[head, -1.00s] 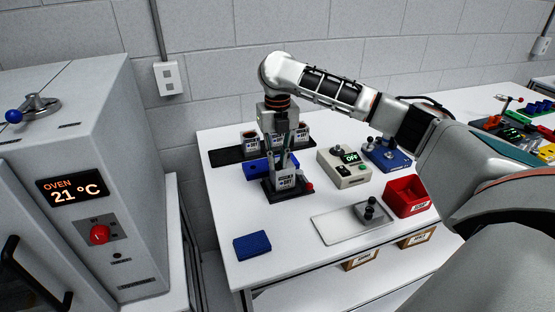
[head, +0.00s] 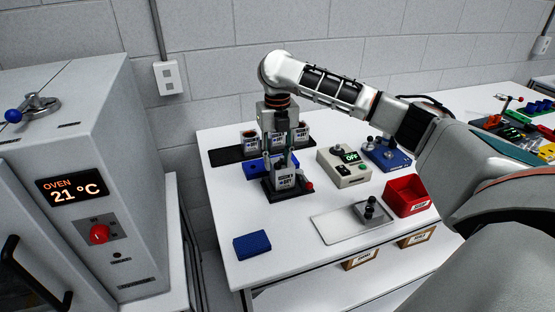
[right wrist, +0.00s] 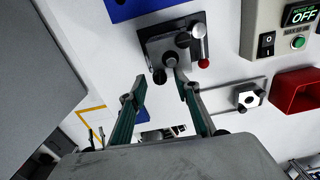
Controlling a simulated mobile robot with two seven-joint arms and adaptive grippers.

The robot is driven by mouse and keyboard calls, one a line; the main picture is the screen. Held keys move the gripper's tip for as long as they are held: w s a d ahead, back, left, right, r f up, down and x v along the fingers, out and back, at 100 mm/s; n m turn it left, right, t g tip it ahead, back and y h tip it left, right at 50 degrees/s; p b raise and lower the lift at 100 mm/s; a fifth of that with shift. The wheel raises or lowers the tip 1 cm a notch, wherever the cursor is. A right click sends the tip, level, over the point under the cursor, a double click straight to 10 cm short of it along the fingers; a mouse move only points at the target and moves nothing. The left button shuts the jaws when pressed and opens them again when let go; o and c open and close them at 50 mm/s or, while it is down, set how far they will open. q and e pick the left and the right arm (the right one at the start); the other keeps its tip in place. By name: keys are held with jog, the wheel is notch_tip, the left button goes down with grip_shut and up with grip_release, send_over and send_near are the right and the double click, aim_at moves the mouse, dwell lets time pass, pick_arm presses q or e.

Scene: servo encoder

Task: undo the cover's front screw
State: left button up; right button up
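The servo unit with its printed label (head: 284,181) stands in a black fixture (head: 270,193) on the white table. From above, in the right wrist view, the fixture (right wrist: 147,40) shows round dark tops, a dark knob at its near edge, and a silver lever with a red ball (right wrist: 204,62). I cannot make out the front screw for certain. My right gripper (head: 281,160) points down over the unit. In the right wrist view its two fingers (right wrist: 160,83) are apart, with nothing between the tips, beside the fixture's near edge. My left gripper is out of view.
Labelled cups (head: 250,139) stand on a black tray behind, near a blue block (head: 256,172). To the right are a control box reading OFF (head: 345,165), a red bin (head: 407,196) and a grey plate (head: 335,228). A blue pad (head: 252,245) lies front left.

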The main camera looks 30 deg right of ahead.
aim_at(277, 164)
notch_tip(277, 164, up, 12)
dwell(0.4)
jog(key=shift+f, duration=0.15)
